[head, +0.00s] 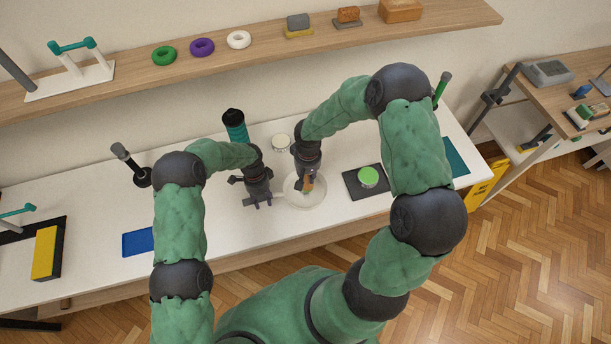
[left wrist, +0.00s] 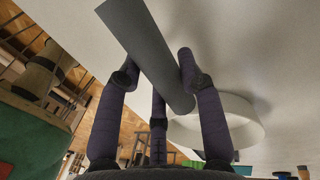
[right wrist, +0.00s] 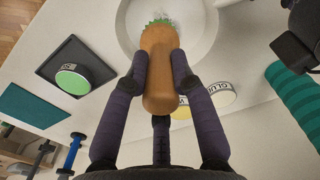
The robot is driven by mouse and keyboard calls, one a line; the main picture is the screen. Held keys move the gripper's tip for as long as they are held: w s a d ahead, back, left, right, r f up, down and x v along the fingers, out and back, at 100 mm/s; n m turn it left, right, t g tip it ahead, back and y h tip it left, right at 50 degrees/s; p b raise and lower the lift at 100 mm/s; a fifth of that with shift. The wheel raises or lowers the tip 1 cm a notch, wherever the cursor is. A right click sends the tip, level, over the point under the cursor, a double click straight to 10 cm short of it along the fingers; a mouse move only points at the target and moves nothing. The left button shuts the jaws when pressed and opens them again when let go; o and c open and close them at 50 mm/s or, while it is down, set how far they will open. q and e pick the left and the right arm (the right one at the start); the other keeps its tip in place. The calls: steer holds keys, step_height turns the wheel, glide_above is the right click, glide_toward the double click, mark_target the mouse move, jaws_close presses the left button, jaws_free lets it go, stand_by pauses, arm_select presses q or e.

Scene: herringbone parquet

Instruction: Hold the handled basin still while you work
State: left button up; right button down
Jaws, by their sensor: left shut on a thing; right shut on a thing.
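The white round basin (head: 318,199) stands on the white table, and its grey handle (head: 248,201) points left. My left gripper (head: 262,200) is shut on that handle; the left wrist view shows the grey bar (left wrist: 150,58) between the fingers and the white basin (left wrist: 225,128) behind. My right gripper (head: 307,182) is shut on the orange-brown handle of a brush (right wrist: 160,70) with green bristles. The brush points into the basin (right wrist: 126,28), bristles at or above its floor; contact is unclear.
A dark pad with a green disc (head: 368,177) lies right of the basin. A teal cylinder (head: 236,128) and a pale round tin (head: 281,143) stand behind. A blue mat (head: 138,242) lies left. A shelf (head: 130,88) with rings and blocks runs above.

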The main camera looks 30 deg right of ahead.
mark_target(309, 187)
steer(key=shift+s+a+f, duration=0.15)
steer(key=shift+s+f, duration=0.1)
steer(key=shift+s, duration=0.45)
steer(key=shift+f, duration=3.2)
steer(key=shift+w+f, duration=0.45)
steer(key=shift+w+d+f, duration=0.1)
steer(key=shift+w+d, duration=0.15)
steer(key=shift+w, duration=0.75)
steer(key=shift+w+d+f, duration=0.1)
steer(key=shift+w+d, duration=0.2)
steer(key=shift+w, duration=0.75)
steer(key=shift+w+d, duration=0.25)
steer(key=shift+w, duration=0.75)
steer(key=shift+s+a, duration=0.25)
steer(key=shift+s, duration=0.9)
steer(key=shift+s+a, duration=0.3)
steer(key=shift+s, duration=0.9)
steer(key=shift+s+a, duration=0.25)
steer(key=shift+s, duration=0.9)
steer(key=shift+r, duration=4)
steer(key=shift+w, duration=0.1)
steer(key=shift+f, duration=0.1)
